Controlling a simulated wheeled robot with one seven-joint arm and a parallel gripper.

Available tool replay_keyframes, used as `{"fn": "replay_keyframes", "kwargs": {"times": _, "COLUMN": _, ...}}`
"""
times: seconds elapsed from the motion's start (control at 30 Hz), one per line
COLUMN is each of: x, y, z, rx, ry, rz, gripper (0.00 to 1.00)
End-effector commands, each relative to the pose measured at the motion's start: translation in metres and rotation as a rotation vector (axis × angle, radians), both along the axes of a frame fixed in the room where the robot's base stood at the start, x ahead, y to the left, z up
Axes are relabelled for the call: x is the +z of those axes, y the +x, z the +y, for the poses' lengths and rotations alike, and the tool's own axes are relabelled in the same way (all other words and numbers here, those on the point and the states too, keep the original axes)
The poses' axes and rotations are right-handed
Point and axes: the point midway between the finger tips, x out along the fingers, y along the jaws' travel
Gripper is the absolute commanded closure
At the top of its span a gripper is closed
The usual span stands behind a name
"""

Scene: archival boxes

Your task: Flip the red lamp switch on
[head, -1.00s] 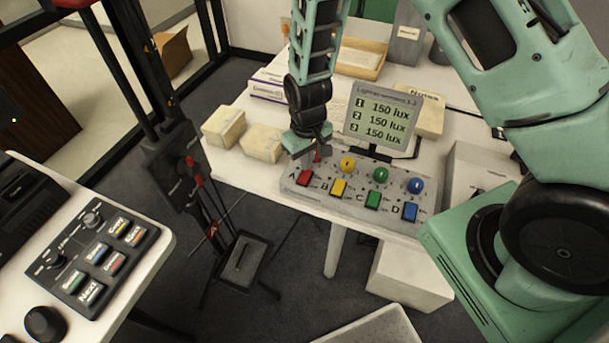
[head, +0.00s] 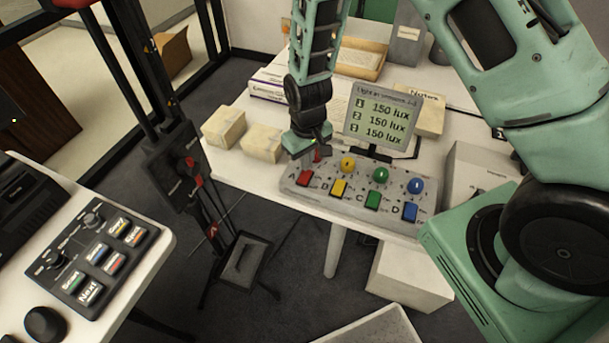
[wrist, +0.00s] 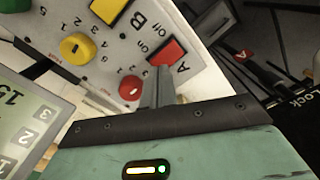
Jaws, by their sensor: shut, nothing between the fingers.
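The red lamp switch (head: 304,178) is a red rocker at the left end of the grey control panel (head: 330,198), by the letter A. It also shows in the wrist view (wrist: 168,51), where its tilt is hard to tell. My gripper (head: 304,155) is shut and empty, pointing down over the panel's left end. In the wrist view its shut fingers (wrist: 158,85) reach towards the red switch, beside the red knob (wrist: 131,88). I cannot tell whether the fingertips touch the switch.
Yellow, green and blue switches and knobs continue the panel to the right. A screen (head: 380,116) behind it reads 150 lux on three lines. Two small boxes (head: 224,128) stand to the left. A second button panel (head: 105,250) is on the near-left table.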

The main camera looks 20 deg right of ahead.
Motion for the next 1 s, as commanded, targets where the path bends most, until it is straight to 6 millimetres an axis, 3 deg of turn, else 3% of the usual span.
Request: {"fn": "replay_keyframes", "kwargs": {"times": 1.0, "x": -0.0073, "y": 0.0000, "z": -0.0001, "rx": 0.000, "ry": 0.000, "rz": 0.000, "gripper": 1.00}}
